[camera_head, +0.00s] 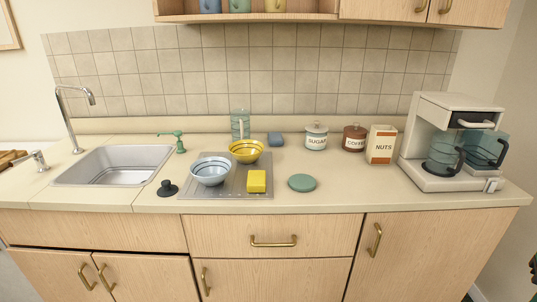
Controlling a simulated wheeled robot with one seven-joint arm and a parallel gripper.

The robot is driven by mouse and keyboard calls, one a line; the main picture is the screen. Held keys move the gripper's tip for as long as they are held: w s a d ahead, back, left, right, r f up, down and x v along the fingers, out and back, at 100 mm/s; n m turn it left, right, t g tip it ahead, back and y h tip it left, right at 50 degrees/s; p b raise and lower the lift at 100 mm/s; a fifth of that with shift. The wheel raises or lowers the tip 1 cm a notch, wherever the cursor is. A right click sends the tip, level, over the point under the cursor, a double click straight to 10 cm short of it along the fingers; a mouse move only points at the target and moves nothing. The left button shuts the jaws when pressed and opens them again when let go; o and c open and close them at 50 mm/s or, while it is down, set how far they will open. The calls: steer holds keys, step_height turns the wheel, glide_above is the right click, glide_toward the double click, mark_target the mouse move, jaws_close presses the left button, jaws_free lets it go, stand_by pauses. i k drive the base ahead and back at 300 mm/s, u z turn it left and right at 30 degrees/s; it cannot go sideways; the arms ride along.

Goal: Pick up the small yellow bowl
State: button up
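The small yellow bowl (245,151) sits upright on the back right part of a grey drying mat (228,188) on the counter. It has dark bands inside. A light blue bowl (211,170) with dark rings stands in front of it to the left, close to it. A yellow sponge (256,181) lies on the mat in front of the yellow bowl. A clear teal glass item (240,124) stands just behind the yellow bowl.
A sink (115,166) is at the left, with a black stopper (167,188) beside the mat. A green disc (302,183), sugar jar (316,136), coffee jar (354,138), nuts box (381,145) and coffee maker (455,143) stand to the right. The front right counter is clear.

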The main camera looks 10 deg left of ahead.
mark_target(244, 152)
steer(key=z, duration=0.45)
steer(key=k, duration=1.2)
steer(key=u, duration=0.75)
steer(key=i, duration=1.85)
